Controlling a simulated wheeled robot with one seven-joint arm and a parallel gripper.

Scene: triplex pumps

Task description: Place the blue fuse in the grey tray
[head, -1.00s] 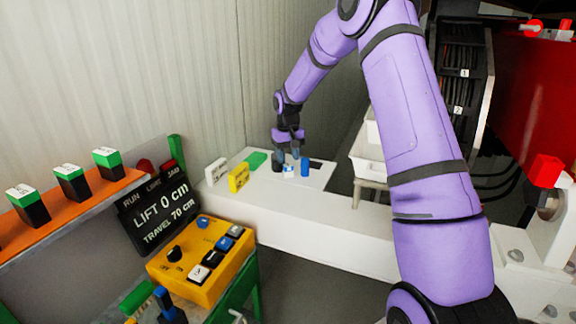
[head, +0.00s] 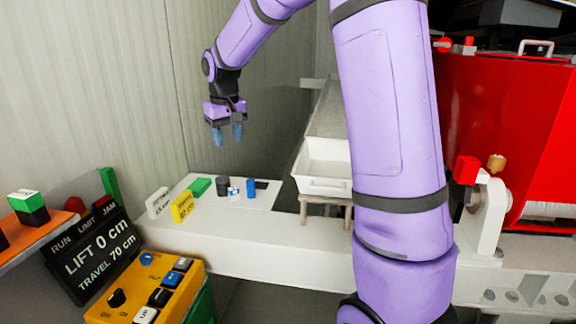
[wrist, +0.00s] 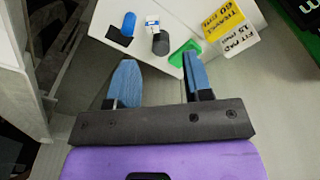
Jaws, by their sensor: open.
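The blue fuse (head: 251,187), a small upright blue cylinder, stands on the white bench beside a small black patch. It also shows in the wrist view (wrist: 129,24). A pale grey tray (head: 323,187) rests on a stand to the right of the bench items, partly behind my arm; what I see of it looks empty. My gripper (head: 226,135) is open and empty, pointing down, high above the bench and to the left of the fuse. Its two blue fingers (wrist: 158,75) stand apart in the wrist view.
Beside the fuse are a small white-and-blue item (head: 233,192), a dark grey cylinder (head: 223,184) and a green block (head: 200,186). Yellow (head: 183,206) and white (head: 159,202) label cards stand further left. A yellow control box (head: 150,285) is in front. Red machinery (head: 500,120) is at right.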

